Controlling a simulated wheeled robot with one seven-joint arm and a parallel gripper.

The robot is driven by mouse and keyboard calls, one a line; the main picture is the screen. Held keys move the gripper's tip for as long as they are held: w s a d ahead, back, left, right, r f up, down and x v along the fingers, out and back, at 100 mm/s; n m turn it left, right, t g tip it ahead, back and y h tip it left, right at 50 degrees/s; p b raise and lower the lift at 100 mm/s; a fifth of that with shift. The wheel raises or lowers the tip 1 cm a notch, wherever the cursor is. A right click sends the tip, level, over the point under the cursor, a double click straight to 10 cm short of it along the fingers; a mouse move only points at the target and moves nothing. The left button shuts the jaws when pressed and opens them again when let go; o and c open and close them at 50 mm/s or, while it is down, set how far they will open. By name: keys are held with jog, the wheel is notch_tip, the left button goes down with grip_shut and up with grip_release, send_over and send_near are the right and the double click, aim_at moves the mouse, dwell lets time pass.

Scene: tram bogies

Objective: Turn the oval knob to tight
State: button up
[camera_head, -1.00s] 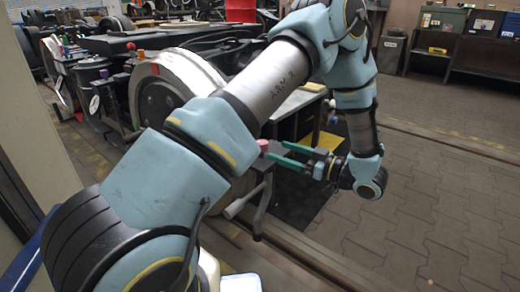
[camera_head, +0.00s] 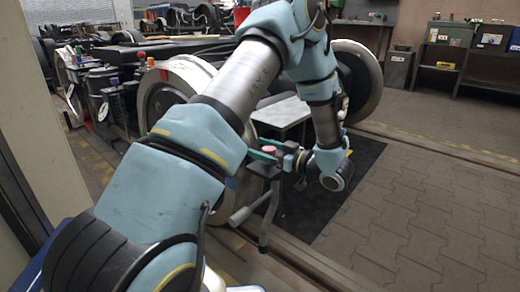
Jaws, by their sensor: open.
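A small reddish knob (camera_head: 269,149), likely the oval knob, sits on top of a dark metal stand (camera_head: 268,205) beside a large wheel. Its exact shape and any marking are too small to tell. My gripper (camera_head: 262,155) has green fingers, reaches in from the right and is open. The fingers are at the knob, seemingly around it; whether they touch it I cannot tell. My arm hides part of the fingers and the area to the left of the knob.
A large metal wheel (camera_head: 171,90) stands behind my arm, and another wheel (camera_head: 359,82) stands at the back right. A flat grey plate (camera_head: 283,112) lies behind the knob. A grey pipe (camera_head: 240,215) juts from the stand. The paved floor (camera_head: 420,210) at right is clear.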

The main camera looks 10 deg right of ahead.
grip_shut()
dwell(0.5)
